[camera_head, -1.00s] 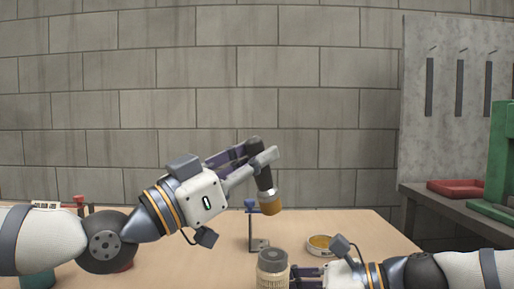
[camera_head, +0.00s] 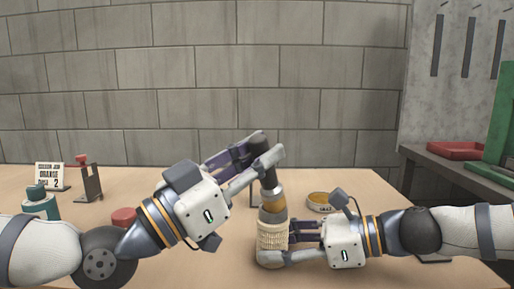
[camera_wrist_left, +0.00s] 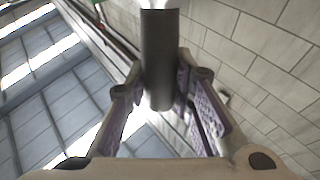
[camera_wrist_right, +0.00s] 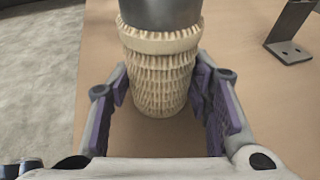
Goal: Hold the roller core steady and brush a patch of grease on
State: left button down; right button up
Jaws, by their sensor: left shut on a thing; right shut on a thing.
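The roller core (camera_head: 272,236) is a cream mesh tube with a grey upper end, upright over the table; it also shows in the right wrist view (camera_wrist_right: 160,75). My right gripper (camera_head: 280,242) is shut around it from the right. My left gripper (camera_head: 265,158) is above, shut on the dark handle of the brush (camera_head: 268,180), also seen in the left wrist view (camera_wrist_left: 160,60). The brush points down, its orange-brown end right at the core's upper end; whether they touch is unclear. A round tin of yellow-orange grease (camera_head: 319,199) stands behind my right gripper.
A metal stand with a red top (camera_head: 90,182), a sign card (camera_head: 49,176), a teal-lidded container (camera_head: 38,203) and a red object (camera_head: 124,217) are at the left. A side bench holds a red tray (camera_head: 455,150). The back-right table is clear.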

pick_arm(q)
jog(key=w+r, duration=0.3)
jog(key=r, duration=0.5)
jog(key=shift+w+a, duration=0.25)
jog(key=shift+w, duration=0.1)
dwell(0.7)
dwell(1.0)
